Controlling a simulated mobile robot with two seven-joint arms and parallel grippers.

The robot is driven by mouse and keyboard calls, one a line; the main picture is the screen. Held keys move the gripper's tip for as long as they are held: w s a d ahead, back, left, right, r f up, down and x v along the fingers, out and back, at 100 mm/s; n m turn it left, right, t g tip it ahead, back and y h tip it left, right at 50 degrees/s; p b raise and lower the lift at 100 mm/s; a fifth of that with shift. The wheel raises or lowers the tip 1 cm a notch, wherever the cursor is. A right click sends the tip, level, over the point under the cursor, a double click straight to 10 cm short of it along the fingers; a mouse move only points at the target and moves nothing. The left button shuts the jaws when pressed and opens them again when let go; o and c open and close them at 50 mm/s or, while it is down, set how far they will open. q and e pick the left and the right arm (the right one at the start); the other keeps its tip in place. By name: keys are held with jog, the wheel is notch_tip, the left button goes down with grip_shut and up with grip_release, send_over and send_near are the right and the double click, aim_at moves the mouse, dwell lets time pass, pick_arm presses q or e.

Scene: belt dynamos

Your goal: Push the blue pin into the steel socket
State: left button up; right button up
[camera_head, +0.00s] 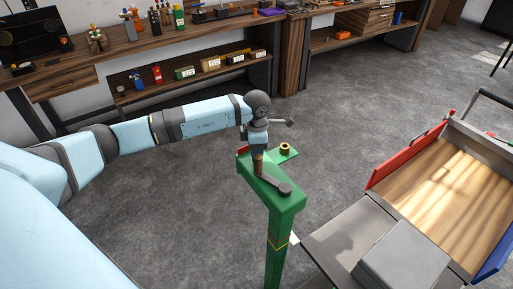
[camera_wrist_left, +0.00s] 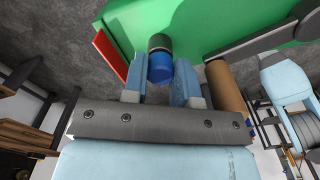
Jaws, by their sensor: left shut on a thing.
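In the left wrist view, the blue pin (camera_wrist_left: 159,68) sits between the fingers of my left gripper (camera_wrist_left: 157,92), which is shut on it. The pin's far end meets a dark grey round collar, seemingly the steel socket (camera_wrist_left: 159,42), against the green stand (camera_wrist_left: 200,25). How deep the pin sits cannot be told. In the head view, my left gripper (camera_head: 258,146) points down at the top of the green stand (camera_head: 284,203); pin and socket are hidden there. My right gripper is not in view.
A crank with a brown handle (camera_head: 258,164) and dark arm (camera_head: 272,181) is on the stand, close beside the gripper. A brass ring (camera_head: 285,149) sits on a green plate behind. A wooden-floored cart (camera_head: 440,185) stands right. Workbenches line the back; the floor between is clear.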

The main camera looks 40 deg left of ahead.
pick_arm(q)
jog(key=o, duration=1)
notch_tip(320, 180, up, 14)
jog(key=b, duration=0.1)
jog(key=shift+f, duration=0.1)
